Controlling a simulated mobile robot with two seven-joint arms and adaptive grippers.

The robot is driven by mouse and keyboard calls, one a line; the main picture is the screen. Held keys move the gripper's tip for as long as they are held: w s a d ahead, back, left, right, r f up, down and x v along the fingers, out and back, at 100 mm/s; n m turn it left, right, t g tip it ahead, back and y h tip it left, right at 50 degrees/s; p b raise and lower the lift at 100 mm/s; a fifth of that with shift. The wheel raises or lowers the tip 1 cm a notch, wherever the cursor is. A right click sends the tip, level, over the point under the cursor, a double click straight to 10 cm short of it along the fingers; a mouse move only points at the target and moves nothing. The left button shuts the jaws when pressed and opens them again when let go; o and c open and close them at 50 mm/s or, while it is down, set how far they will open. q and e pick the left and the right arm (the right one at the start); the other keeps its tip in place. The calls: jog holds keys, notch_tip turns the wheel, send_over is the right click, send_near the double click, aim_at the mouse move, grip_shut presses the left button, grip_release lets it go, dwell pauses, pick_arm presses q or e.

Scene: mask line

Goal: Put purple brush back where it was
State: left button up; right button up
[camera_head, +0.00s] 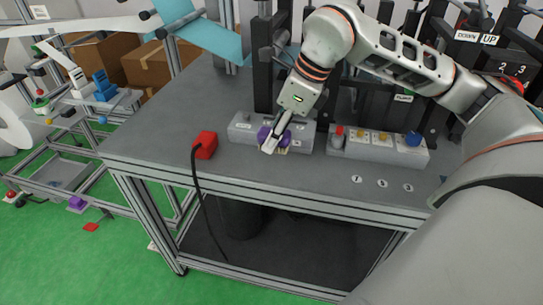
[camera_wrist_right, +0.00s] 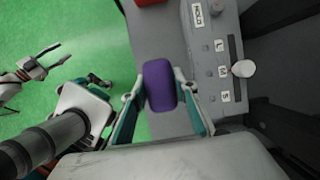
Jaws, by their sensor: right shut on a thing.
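The purple brush (camera_wrist_right: 160,85) sits between the fingertips of my right gripper (camera_wrist_right: 162,95) in the right wrist view. My right gripper is shut on it. In the head view the brush (camera_head: 264,134) is partly hidden by my right gripper (camera_head: 273,142), in front of a grey control box near the table's front edge. I cannot tell whether the brush touches the table. My left gripper (camera_wrist_right: 50,58) shows small at the left of the right wrist view, away from the brush, with its fingers apart. It is not in the head view.
The grey control box (camera_head: 240,127) stands right behind the brush. A red box (camera_head: 204,145) with a black cable lies left of it. A second button box (camera_head: 375,147) is to the right. The tabletop (camera_head: 170,125) at the left is clear. Dark machine posts rise behind.

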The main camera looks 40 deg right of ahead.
aim_at(274, 166)
notch_tip(274, 166, down, 2)
notch_tip(274, 166, down, 4)
jog(key=shift+r+b, duration=0.25)
jog(key=shift+b, duration=0.25)
jog(key=shift+f, duration=0.2)
pick_arm(q)
jog(key=shift+s+f, duration=0.3)
jog(key=shift+f, duration=0.2)
pick_arm(e)
jog(key=shift+r, duration=0.1)
jog(key=o, duration=1)
pick_arm(q)
jog(key=shift+w, duration=0.1)
